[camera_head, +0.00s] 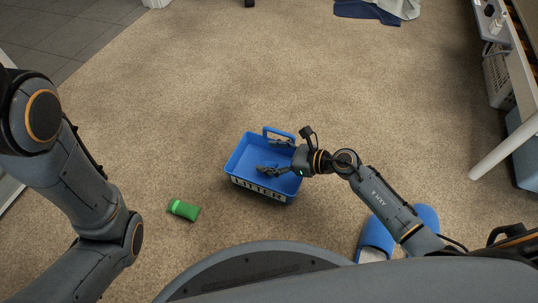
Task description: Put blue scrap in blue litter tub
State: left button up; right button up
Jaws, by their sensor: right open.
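The blue litter tub (257,189), with LITTER on its front and a raised handle at the back, stands on the carpet near the middle of the view. My right gripper (271,157) is open over the tub's inside, reaching in from the right. Its fingers are spread and I see nothing between them. I cannot make out a separate piece of blue scrap; the gripper covers part of the tub's inside. My left arm is at the left, but its gripper is out of view.
Blue slippers (376,236) lie at the lower right, partly behind my right arm. Dark blue cloth (366,12) lies at the top right. A white table leg (503,146) stands at the right. Carpet beyond the tub is clear.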

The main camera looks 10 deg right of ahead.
jog(key=v, duration=1)
jog(key=shift+s+d, duration=0.15)
jog(key=shift+d, duration=0.15)
jog(key=shift+s+d+r, duration=0.25)
jog(key=shift+d+r, duration=0.05)
